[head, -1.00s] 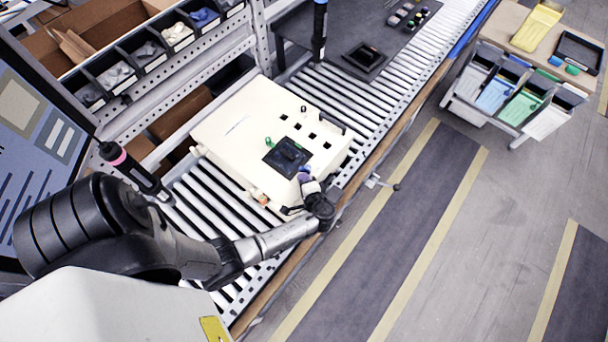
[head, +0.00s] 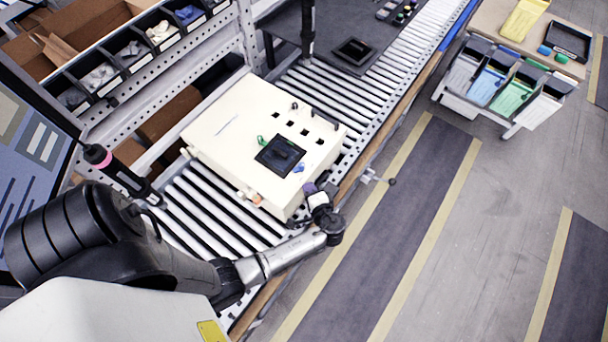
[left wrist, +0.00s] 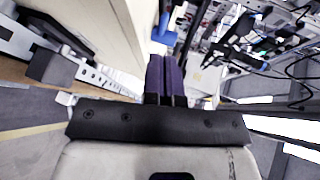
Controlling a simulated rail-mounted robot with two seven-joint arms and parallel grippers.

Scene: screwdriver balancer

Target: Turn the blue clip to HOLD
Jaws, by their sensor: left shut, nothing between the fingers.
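The blue clip (head: 298,169) shows on the top face of the cream box (head: 225,125), just beside the lower-right corner of the black square panel (head: 280,156). Any HOLD mark near it is too small to read. It also shows in the left wrist view (left wrist: 164,30), just beyond the fingertips. My left gripper (head: 310,188) is at the near right edge of the box, a little apart from the clip. Its purple fingers (left wrist: 166,62) are together with nothing between them. My right gripper is not in view.
A green clip (head: 261,140) stands at the panel's left edge. The box rests on the roller conveyor (head: 200,205). A screwdriver (head: 120,170) stands to the left. Shelf bins (head: 130,60) line the back left.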

